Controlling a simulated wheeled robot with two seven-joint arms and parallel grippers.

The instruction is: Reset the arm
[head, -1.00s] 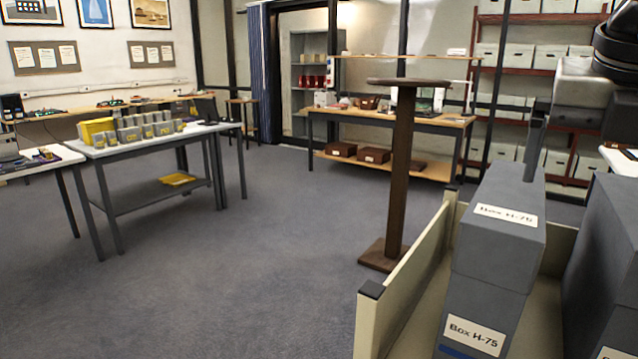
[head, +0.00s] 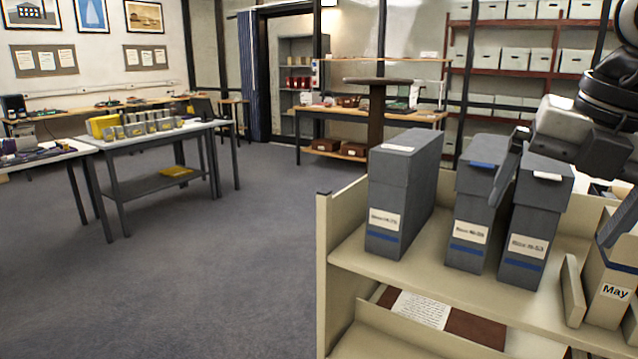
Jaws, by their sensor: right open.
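My right gripper (head: 508,168) comes in from the upper right on its dark arm. It is open, with a dark finger reaching down in front of the gap between the middle and right boxes; I cannot tell whether it touches them. A grey archival box (head: 393,205), its label seeming to read H-75, stands upright at the left of the cream cart shelf (head: 400,277), apart from the gripper. A middle grey box (head: 470,225) and a right grey box (head: 530,235) stand beside each other, with blurred labels and blue stripes. My left gripper is out of view.
A file holder marked May (head: 607,290) stands at the shelf's right. A brown pedestal (head: 376,115) stands behind the cart. A grey table (head: 150,140) with small boxes is at left. Open carpet (head: 220,270) lies between the table and the cart.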

